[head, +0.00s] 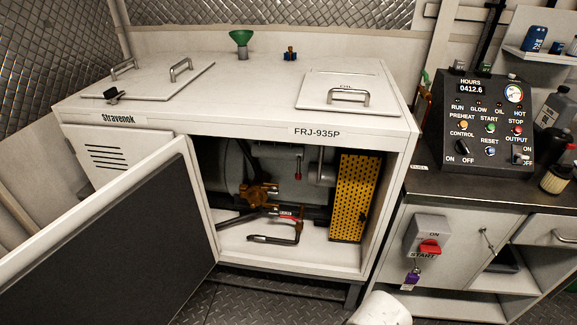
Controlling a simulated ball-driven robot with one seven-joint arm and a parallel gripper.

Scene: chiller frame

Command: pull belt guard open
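The belt guard appears to be the yellow perforated panel (355,197). It stands upright at the right side inside the open bay of the white machine cabinet (350,130) marked FRJ-935P. Its face has many dark holes, and no handle on it can be made out. I cannot tell whether it is fully closed. The cabinet's front door (110,245) stands swung open toward the lower left, its dark inner face showing. My gripper is not in view; a white rounded piece at the bottom edge may be part of my arm.
An orange-brown fitting (260,195) and a dark bent bar (285,238) are inside the bay, left of the guard. A control panel (490,120) stands on the right counter, above a red-handled switch box (428,240). Tread-plate floor (260,295) shows in front.

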